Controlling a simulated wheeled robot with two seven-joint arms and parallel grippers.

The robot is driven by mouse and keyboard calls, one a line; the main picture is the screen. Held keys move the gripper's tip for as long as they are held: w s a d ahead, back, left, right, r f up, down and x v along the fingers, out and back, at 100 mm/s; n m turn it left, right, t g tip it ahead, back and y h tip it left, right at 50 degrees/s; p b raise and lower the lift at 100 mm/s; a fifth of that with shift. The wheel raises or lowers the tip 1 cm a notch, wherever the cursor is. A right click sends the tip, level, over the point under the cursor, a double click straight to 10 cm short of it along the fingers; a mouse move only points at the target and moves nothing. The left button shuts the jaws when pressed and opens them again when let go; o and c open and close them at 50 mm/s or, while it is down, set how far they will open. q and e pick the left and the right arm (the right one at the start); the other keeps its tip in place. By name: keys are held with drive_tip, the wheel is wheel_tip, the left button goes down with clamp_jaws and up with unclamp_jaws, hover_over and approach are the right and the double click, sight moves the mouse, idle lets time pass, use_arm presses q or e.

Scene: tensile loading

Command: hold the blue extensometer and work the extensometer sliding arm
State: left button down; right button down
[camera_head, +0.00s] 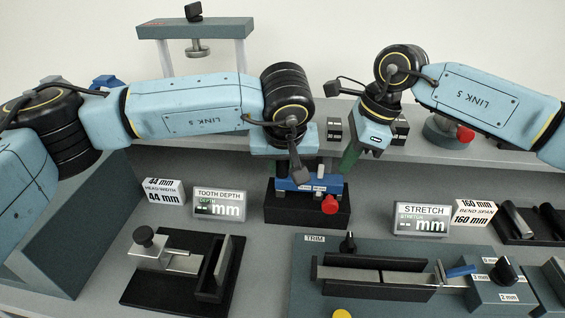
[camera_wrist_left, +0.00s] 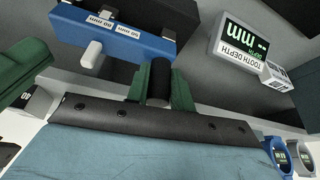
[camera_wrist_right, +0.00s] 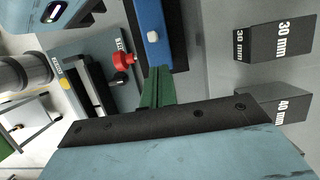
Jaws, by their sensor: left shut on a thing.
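The blue extensometer (camera_head: 309,184) sits in a black stand (camera_head: 287,208) at mid-table, with small white pegs and labels on its face. Its blue bar also shows in the left wrist view (camera_wrist_left: 118,37) and the right wrist view (camera_wrist_right: 154,38). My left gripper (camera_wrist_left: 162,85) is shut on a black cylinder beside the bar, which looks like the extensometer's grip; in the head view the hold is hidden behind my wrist. My right gripper (camera_wrist_right: 158,85) has its green fingers together, near the bar's right end in the head view (camera_head: 350,156). I see nothing between them. I cannot single out the sliding arm.
A red knob (camera_head: 330,204) is at the stand's right front. Displays for tooth depth (camera_head: 219,203) and stretch (camera_head: 422,219) flank the stand. A trim fixture (camera_head: 375,275) and a black-based clamp (camera_head: 180,268) are in front. Gauge blocks (camera_wrist_right: 273,42) stand behind.

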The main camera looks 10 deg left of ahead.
sight(326, 178)
use_arm(q)
drive_tip(key=shift+s+f, duration=0.1)
drive_tip(key=shift+f, duration=0.15)
use_arm(e)
drive_tip(key=shift+a+f, duration=0.15)
drive_tip(key=shift+f, duration=0.3)
drive_tip(key=shift+a, duration=1.75)
drive_tip(key=shift+a+r, duration=0.1)
drive_tip(key=shift+a, duration=0.75)
drive_tip(key=d+v, duration=0.1)
drive_tip(key=v, duration=0.6)
drive_tip(key=shift+r, duration=0.1)
